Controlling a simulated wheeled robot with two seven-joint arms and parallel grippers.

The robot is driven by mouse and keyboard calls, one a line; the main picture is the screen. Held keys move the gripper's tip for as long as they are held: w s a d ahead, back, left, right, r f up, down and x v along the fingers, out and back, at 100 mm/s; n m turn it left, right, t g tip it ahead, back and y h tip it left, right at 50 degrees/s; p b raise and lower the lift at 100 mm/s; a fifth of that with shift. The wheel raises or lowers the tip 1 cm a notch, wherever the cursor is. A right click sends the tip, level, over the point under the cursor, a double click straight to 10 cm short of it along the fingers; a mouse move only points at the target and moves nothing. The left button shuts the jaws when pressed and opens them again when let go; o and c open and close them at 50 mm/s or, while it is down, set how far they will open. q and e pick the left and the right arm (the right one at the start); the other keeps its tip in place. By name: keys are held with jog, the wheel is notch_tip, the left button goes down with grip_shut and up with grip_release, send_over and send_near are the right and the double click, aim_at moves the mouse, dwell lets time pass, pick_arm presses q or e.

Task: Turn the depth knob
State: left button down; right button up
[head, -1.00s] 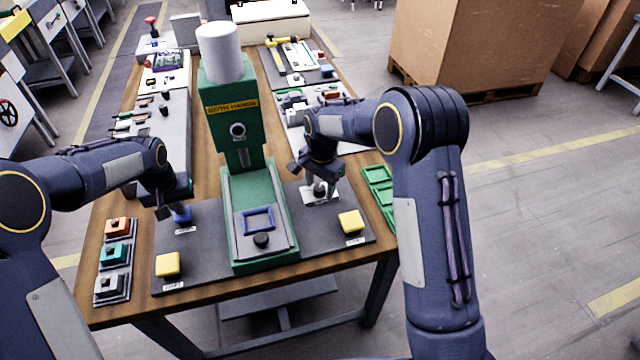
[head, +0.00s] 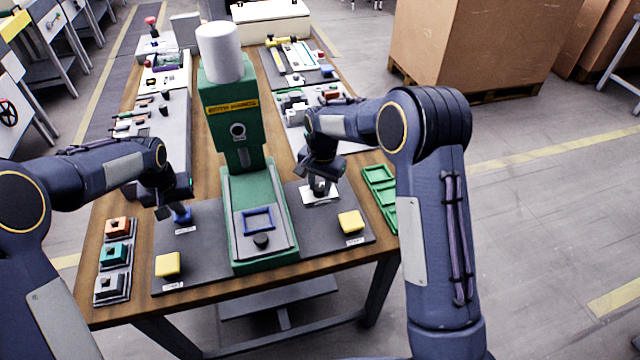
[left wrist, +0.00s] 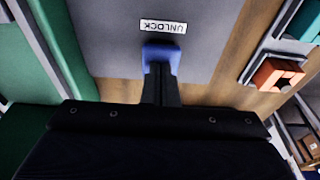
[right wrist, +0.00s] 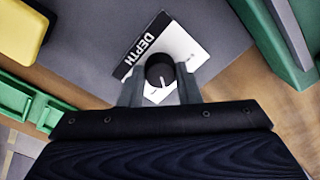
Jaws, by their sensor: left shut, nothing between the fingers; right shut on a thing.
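The depth knob (right wrist: 160,70) is a black round knob with a white pointer line, on a white plate (right wrist: 190,50) labelled DEPTH. My right gripper (right wrist: 160,86) has its two fingers on either side of the knob and is shut on it. In the head view the knob (head: 319,188) is partly hidden under my right gripper (head: 320,176). My left gripper (left wrist: 161,78) is shut and empty, its fingertips at the blue UNLOCK button (left wrist: 163,53). Whether they touch it I cannot tell. That button also shows in the head view (head: 182,216), below my left gripper (head: 168,211).
A green press (head: 233,115) with a white cylinder on top stands between my arms. Yellow buttons sit at front left (head: 167,264) and front right (head: 351,222). Green trays (head: 379,175) lie at the right edge, and colored blocks (head: 115,253) at the left.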

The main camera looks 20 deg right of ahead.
jog(key=n, duration=0.4)
jog(key=shift+n, duration=0.3)
jog(key=n, duration=0.3)
jog(key=shift+n, duration=0.4)
jog(key=n, duration=0.3)
jog(key=shift+w+g, duration=0.1)
jog(key=shift+g, duration=0.2)
jog(key=shift+n, duration=2)
